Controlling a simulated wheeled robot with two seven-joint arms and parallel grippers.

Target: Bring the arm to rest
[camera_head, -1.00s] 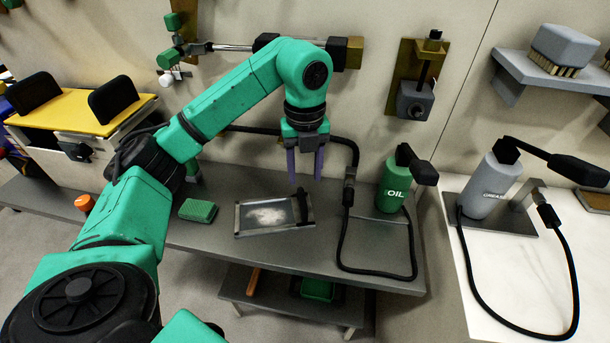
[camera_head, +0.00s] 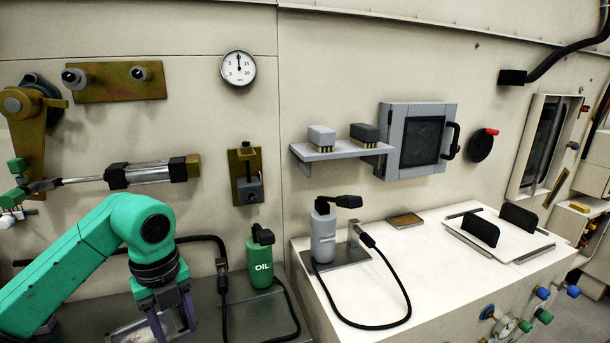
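My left arm (camera_head: 90,250) comes in from the left, bent at its elbow, with its wrist pointing down. My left gripper (camera_head: 173,322) hangs over the grey bench at the lower left. Its two purple fingers stand apart with nothing seen between them. The metal tray (camera_head: 128,332) lies below and behind the fingers, partly hidden and cut off by the bottom edge. My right gripper is not in view.
A green oil can (camera_head: 260,265) stands right of my gripper, with a black hose nearby. A grey grease can (camera_head: 323,238) stands on the white counter (camera_head: 440,300). A cylinder (camera_head: 150,173) on the wall is above my arm. A shelf (camera_head: 340,151) holds two brushes.

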